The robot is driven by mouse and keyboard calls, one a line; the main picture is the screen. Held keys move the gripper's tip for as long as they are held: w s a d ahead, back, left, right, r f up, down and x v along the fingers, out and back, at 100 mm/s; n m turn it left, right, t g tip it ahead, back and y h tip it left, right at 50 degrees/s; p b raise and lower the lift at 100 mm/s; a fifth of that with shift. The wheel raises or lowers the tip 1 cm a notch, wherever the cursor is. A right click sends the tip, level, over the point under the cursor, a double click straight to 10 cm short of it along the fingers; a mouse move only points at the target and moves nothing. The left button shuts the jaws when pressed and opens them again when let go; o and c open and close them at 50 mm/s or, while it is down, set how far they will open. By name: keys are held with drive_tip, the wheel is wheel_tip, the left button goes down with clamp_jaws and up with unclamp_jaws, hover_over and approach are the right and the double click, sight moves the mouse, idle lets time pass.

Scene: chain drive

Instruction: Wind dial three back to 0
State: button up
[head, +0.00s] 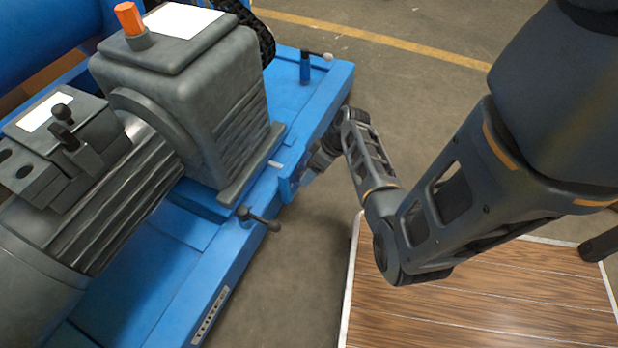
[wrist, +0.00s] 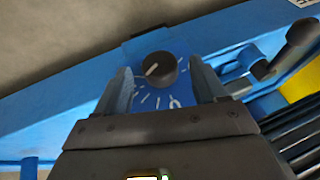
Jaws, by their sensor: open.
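A round black dial knob (wrist: 161,68) with a white pointer line sits on a blue plate in the wrist view. The pointer aims to the lower left. White tick marks curve below the knob, and a white 0 (wrist: 175,102) is printed at its lower right, so the pointer is off the 0. No dial number is readable. My gripper (wrist: 164,84) is open, with one finger on each side of the knob in the picture and gaps on both sides. In the head view my gripper (head: 318,158) is at the blue frame's edge, and the knob cannot be made out.
A blue machine frame (head: 190,290) carries a grey gearbox (head: 205,100) and a ribbed motor (head: 120,200). A clamp handle (head: 260,219) sticks out near my gripper, and another (head: 315,55) stands at the far corner. A wooden-topped platform (head: 480,300) lies below my arm. Bare floor lies between.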

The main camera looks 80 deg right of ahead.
drive_tip(key=shift+b+x, duration=0.3)
drive_tip(key=shift+x, duration=0.75)
drive_tip(key=c, duration=1.1)
